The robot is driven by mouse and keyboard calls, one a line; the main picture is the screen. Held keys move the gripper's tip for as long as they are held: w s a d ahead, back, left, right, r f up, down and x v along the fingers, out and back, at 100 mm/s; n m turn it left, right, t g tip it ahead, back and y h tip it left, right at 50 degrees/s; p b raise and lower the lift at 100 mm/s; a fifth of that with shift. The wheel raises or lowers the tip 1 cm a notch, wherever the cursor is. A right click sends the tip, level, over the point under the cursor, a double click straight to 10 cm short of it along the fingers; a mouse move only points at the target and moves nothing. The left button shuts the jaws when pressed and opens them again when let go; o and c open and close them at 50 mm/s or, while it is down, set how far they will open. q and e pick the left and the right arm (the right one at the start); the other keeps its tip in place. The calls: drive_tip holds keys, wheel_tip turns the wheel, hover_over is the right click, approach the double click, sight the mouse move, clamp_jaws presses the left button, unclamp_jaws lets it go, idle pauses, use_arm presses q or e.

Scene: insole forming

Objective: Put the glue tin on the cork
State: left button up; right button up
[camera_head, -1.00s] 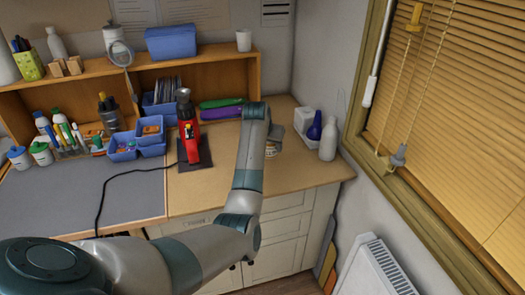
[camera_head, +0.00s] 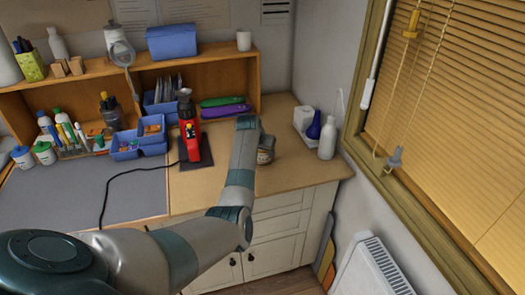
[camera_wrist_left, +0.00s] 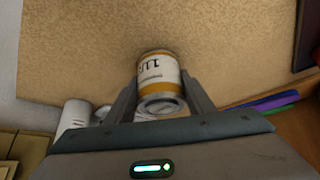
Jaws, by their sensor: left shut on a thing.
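The glue tin, a small can with a white and orange label, shows in the left wrist view (camera_wrist_left: 157,70) between the two fingers. My left gripper (camera_wrist_left: 160,82) is shut on it. In the head view the tin (camera_head: 266,152) shows just right of my left forearm, which hides the gripper's fingers. A tan, speckled surface that looks like the cork (camera_head: 290,172) covers the right part of the bench. It fills the wrist view behind the tin (camera_wrist_left: 80,50). I cannot tell whether the tin touches it. My right gripper is not in view.
A red hot-air tool (camera_head: 188,130) stands on a dark mat left of my forearm. A white bottle (camera_head: 327,139) and a blue bottle (camera_head: 314,125) stand at the right by the wall. Blue bins (camera_head: 139,143) are at the left. The tan surface's front right is clear.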

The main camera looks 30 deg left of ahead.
use_arm(q)
drive_tip(key=shift+f, duration=0.35)
drive_tip(key=shift+f, duration=0.15)
drive_tip(key=o, duration=1.2)
drive_tip(key=shift+r, duration=0.2)
drive_tip(key=shift+b+v, duration=1.35)
drive_tip(key=shift+v, duration=4.65)
